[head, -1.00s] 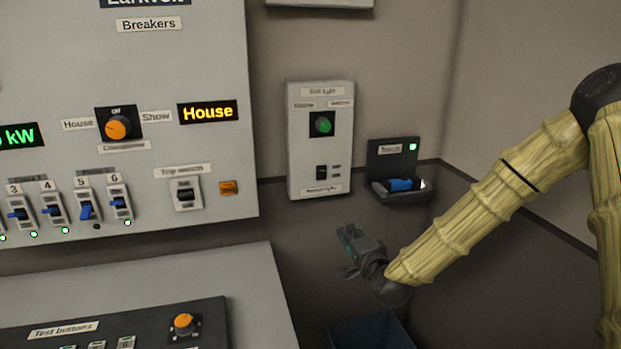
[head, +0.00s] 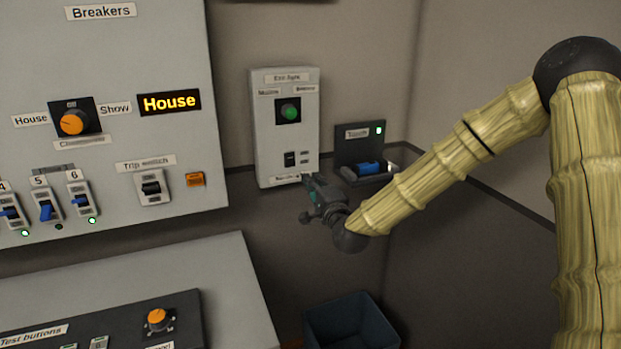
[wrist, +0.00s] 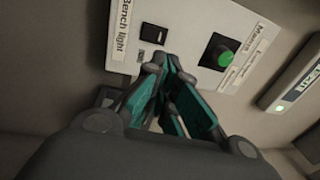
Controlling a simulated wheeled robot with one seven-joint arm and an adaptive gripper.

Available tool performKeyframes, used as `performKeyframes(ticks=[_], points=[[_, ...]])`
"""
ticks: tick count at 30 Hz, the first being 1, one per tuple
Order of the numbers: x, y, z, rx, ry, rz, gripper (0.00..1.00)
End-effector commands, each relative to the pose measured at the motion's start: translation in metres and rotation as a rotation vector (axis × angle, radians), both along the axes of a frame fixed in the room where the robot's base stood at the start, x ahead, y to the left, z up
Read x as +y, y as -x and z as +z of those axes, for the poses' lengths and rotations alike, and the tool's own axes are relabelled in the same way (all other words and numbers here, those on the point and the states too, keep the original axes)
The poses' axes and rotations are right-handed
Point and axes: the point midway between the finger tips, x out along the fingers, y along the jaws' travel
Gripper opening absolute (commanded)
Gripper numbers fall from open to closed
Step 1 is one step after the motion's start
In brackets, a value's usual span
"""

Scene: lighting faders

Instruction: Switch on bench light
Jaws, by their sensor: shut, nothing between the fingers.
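The bench light switch is a small black rocker (head: 290,159) low on a pale grey wall box (head: 262,140). It also shows in the wrist view (wrist: 154,36), beside the "Bench light" label (wrist: 122,35). My gripper (head: 309,181) is in front of the box's lower right corner, just below and right of the rocker. In the wrist view my gripper (wrist: 166,70) has its teal-padded fingers together and empty, pointing at the box near the rocker. I cannot tell whether the fingertips touch the box. The rocker's position is too small to read.
A green indicator or knob (head: 289,112) sits above the rocker. A torch holder (head: 360,143) with a blue torch (head: 368,168) is just right. The breaker panel (head: 110,190) is left, a grey desk (head: 225,270) below it, and a dark bin (head: 350,325) on the floor.

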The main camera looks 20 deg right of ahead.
Motion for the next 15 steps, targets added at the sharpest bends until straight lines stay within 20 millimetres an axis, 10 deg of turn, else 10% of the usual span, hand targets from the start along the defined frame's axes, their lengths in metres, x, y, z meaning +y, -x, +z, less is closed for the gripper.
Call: performKeyframes(ticks=[15], points=[[0.003, -0.084, 0.013, 0.001, 0.001, 0.0, 0.0]])
